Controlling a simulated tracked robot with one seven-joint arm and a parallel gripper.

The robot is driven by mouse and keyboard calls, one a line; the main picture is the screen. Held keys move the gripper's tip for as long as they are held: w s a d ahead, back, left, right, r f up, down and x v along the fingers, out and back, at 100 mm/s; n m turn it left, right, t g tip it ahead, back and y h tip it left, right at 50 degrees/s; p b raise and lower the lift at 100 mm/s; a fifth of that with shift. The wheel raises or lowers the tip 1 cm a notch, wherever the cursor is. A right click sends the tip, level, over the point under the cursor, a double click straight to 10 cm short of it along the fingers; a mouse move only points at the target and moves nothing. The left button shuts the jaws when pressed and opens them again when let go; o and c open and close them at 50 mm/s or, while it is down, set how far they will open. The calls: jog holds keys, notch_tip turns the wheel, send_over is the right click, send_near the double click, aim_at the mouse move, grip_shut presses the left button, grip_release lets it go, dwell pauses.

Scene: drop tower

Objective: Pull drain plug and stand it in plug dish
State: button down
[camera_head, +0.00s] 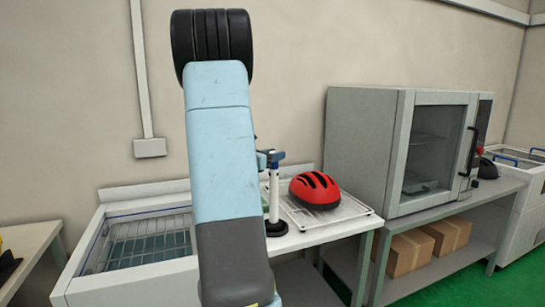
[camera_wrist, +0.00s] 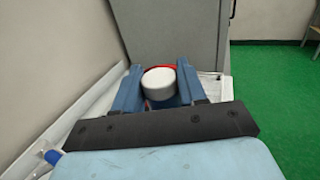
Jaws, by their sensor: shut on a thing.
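The drain plug shows as an upright white stem (camera_head: 274,195) with a round white top, which also shows in the wrist view (camera_wrist: 158,84). My gripper (camera_head: 270,158) is shut on the stem near its top, with one blue finger on each side in the wrist view (camera_wrist: 158,75). The stem's lower end meets a dark round base (camera_head: 277,229) at the counter, right of the sink basin (camera_head: 120,275). I cannot tell whether this base is the plug's foot, the plug dish or both, nor whether it touches the counter. My arm hides part of the basin.
A red helmet (camera_head: 314,188) lies on a wire rack (camera_head: 345,212) just right of the plug. A large grey cabinet (camera_head: 370,150) stands further right, with cardboard boxes (camera_head: 408,256) on the shelf below. A wall rises close behind the counter.

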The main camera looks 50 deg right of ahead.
jog(key=shift+f, duration=0.55)
jog(key=c, duration=0.9)
grip_release()
jog(key=shift+f, duration=0.1)
jog(key=shift+w+a, duration=0.3)
jog(key=shift+a, duration=1.5)
jog(key=shift+w+a, duration=0.25)
jog(key=shift+a, duration=1.6)
jog(key=shift+w+a, duration=0.3)
jog(key=shift+a, duration=1.5)
jog(key=s+a+m+t+y, duration=0.3)
jog(key=s+a+m+y, duration=0.1)
jog(key=a, duration=1)
jog(key=s+a+r+m+t+y, duration=0.1)
jog(key=s+a+m+t+y, duration=0.2)
jog(key=a, duration=1.1)
jog(key=s+a+r+m+t+y, duration=0.1)
jog(key=s+a+m+t+y, duration=0.1)
jog(key=s+a+m+y, duration=0.5)
jog(key=shift+a+m+t+y, duration=0.2)
jog(key=shift+a+m+y, duration=0.3)
jog(key=shift+a+y, duration=0.85)
jog(key=shift+a+m+t+y, duration=0.2)
jog(key=shift+a+m+y, duration=0.35)
jog(key=shift+a, duration=1.5)
